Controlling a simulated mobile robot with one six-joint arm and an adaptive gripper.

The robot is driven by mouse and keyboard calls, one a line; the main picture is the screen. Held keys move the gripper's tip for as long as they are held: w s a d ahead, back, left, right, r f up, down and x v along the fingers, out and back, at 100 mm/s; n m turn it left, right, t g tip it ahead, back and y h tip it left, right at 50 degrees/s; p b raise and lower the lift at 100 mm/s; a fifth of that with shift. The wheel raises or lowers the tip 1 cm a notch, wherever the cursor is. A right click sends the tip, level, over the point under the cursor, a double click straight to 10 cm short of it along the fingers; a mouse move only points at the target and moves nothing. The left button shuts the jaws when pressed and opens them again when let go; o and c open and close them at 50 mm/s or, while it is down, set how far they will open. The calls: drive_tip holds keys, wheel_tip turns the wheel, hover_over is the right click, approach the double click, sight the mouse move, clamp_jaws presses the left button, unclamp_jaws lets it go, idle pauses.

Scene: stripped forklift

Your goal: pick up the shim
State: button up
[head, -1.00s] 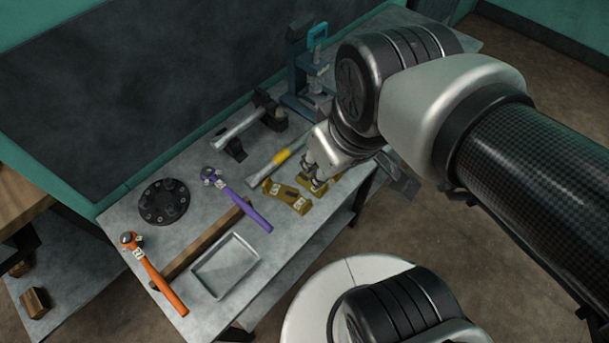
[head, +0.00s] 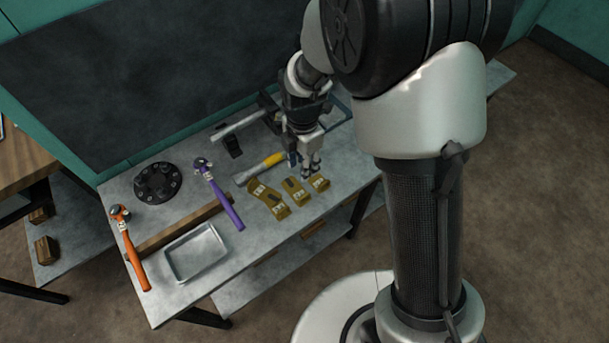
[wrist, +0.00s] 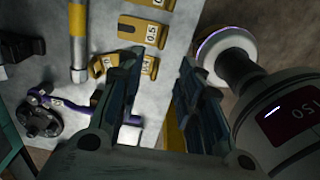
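Three brass-yellow shims lie on the grey workbench: a longer left one (head: 268,200), a middle one (head: 294,189) and a right one (head: 319,184), each with a pale label. The middle shim (wrist: 141,30), marked 0.5, lies beyond the left finger. The longer shim (wrist: 148,67) is partly hidden behind that finger. The right shim (wrist: 155,3) is cut by the top edge.
A purple-handled hammer (head: 222,196), a metal tray (head: 194,253), an orange-handled hammer (head: 133,258) and a dark round flange (head: 157,182) lie to the left. The workbench's front edge is close to the shims.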

drive_tip(key=b, duration=0.3)
approach(304, 195)
drive_tip(key=f, duration=0.5)
drive_tip(key=shift+w+a, duration=0.15)
drive_tip(key=shift+w, duration=0.1)
drive_tip(key=f, duration=0.2)
drive_tip(key=f+b, duration=0.2)
drive_tip(key=f, duration=0.1)
drive_tip(key=shift+s+f, duration=0.25)
drive_tip(key=shift+f, duration=0.1)
drive_tip(key=shift+r, duration=0.1)
drive_tip(key=shift+c, duration=0.5)
clamp_jaws()
